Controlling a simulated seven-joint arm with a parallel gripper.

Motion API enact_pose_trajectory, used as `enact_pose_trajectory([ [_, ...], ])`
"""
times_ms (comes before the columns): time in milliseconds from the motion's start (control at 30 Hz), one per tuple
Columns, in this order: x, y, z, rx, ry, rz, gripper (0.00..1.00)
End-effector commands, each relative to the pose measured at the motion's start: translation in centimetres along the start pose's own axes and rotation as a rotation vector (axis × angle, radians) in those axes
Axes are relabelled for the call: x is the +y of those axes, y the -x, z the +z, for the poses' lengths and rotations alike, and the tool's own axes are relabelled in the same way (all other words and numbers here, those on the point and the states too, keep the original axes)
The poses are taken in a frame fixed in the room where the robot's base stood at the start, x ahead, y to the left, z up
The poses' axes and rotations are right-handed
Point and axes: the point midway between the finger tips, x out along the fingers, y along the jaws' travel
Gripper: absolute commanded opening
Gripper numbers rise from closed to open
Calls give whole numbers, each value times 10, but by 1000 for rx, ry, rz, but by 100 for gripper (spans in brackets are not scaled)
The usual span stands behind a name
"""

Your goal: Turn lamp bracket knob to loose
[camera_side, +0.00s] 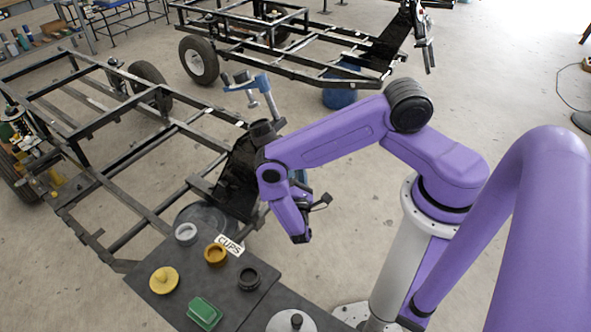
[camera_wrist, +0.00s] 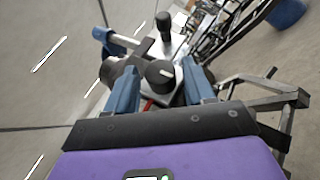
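A round black knob (camera_wrist: 160,74) with a white mark faces me in the wrist view, on a pale metal plate. A black post (camera_wrist: 163,26) stands just beyond it. My gripper (camera_wrist: 161,82) is open, its blue fingers apart on either side of the knob. I see no clear contact between fingers and knob. In the side view my purple wrist (camera_side: 288,212) is bent down at the chassis corner, and the fingers cannot be made out there. A blue and grey fixture (camera_side: 258,84), perhaps the lamp bracket, rises behind my wrist. I see no marking that reads loose.
A dark bench (camera_side: 152,293) labelled CUPS (camera_side: 229,244) holds several ring and cup parts and a green box (camera_side: 204,312). Black chassis rails (camera_side: 65,150) fill the left side. A second chassis (camera_side: 290,65) and a blue drum (camera_side: 340,96) stand behind. Open floor lies to the right.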

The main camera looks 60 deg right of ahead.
Motion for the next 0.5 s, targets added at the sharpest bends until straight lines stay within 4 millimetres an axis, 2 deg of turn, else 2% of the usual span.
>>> enact_pose_trajectory([
  [333, 0, 1, 0, 1, -1, -1, 61],
  [500, 1, 17, -1, 4, -2, 2, 61],
])
